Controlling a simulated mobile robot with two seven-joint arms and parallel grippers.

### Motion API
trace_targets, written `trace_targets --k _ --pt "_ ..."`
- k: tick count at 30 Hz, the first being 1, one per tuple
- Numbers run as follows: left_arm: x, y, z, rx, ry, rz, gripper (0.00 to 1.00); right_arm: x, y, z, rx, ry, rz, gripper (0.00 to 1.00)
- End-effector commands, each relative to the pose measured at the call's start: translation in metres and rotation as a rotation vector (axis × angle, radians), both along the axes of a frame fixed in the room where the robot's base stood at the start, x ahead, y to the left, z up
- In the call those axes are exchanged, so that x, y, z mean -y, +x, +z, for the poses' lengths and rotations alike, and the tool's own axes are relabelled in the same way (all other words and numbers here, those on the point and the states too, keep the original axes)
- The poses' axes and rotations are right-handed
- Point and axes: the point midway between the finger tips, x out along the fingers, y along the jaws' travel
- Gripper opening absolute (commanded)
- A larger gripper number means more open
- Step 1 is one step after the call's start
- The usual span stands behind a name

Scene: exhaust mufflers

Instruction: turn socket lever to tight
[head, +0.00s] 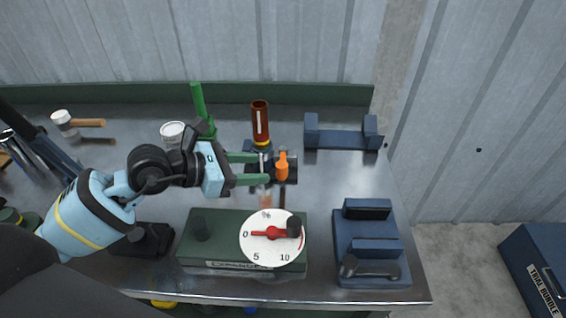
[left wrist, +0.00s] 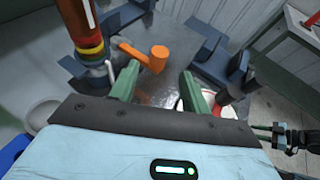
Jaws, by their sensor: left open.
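The orange socket lever (head: 282,166) stands by the dark socket at the middle of the bench. It also shows in the left wrist view (left wrist: 157,58), with its orange arm reaching left toward the pipe. My left gripper (head: 261,168) is open, its green fingers pointing right, just left of the lever. In the left wrist view the lever lies ahead of the gap between the fingertips (left wrist: 158,84), apart from them. A dark red pipe (head: 260,122) with a pale stripe stands upright behind. What seems to be my right gripper (left wrist: 288,138) shows small at the right edge.
A green expander box (head: 203,249) with a white dial (head: 257,249) sits in front; its red pointer is near 0. Blue stands (head: 340,139) (head: 371,273) are at the right. A green upright tool (head: 199,103) and a white can (head: 172,131) stand behind my left arm.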

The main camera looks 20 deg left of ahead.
Motion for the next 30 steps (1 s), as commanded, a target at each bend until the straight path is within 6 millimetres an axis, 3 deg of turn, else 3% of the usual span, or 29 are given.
trace_targets --k 15,27,30 --pt "0.045 0.042 -0.024 0.001 -0.001 0.0 0.47 0.0 0.008 0.009 0.022 0.001 -0.001 0.36" --pt "0.051 0.047 -0.028 0.0 0.0 0.0 0.47 0.0 0.012 0.011 0.031 0.002 -0.001 0.36" --pt "0.05 0.047 -0.028 0.0 0.0 0.0 0.35 0.0 0.012 0.011 0.031 0.002 -0.001 0.36"
